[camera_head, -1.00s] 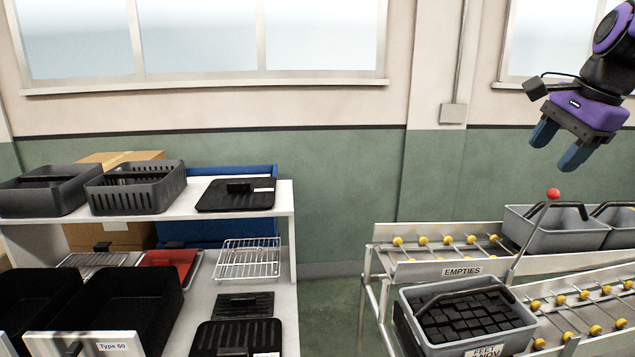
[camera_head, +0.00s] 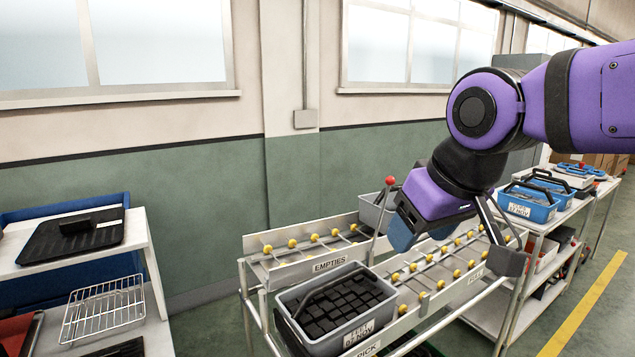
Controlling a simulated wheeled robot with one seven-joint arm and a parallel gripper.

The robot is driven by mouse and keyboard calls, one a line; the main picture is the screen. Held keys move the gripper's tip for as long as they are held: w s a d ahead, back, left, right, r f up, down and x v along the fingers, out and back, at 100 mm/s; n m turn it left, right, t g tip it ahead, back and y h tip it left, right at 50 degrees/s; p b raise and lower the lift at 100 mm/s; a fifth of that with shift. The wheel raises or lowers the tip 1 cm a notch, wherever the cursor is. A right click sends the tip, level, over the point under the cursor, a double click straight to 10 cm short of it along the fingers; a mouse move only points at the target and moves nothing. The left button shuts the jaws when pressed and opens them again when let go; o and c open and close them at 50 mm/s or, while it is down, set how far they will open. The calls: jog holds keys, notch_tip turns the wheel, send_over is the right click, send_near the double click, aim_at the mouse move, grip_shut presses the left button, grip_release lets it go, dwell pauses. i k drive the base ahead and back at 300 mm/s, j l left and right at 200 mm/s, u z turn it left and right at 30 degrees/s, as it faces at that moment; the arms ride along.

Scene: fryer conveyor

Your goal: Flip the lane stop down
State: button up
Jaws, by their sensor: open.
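The lane stop appears to be the thin lever with a red ball (camera_head: 390,181) on its end. It stands raised, leaning slightly, between the EMPTIES lane (camera_head: 328,264) and the nearer roller lane. My gripper (camera_head: 418,232) hangs over the nearer lane, just right of the lever. Its blue fingers point down and to the left, and one partly hides the other. The gripper is open, with nothing visible between the fingers. The red ball looks clear of it, but depth is hard to judge. The lever's foot is hard to make out.
A grey crate of dark blocks (camera_head: 336,337) sits at the near end of the lanes. Another grey crate (camera_head: 371,213) stands on the EMPTIES lane, partly hidden by my arm. A shelf (camera_head: 158,318) with a wire rack (camera_head: 103,308) is left. Blue crates (camera_head: 528,204) stand on a right-hand table.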

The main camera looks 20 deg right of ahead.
aim_at(390, 181)
jog(key=k+z, duration=0.2)
jog(key=z, duration=0.55)
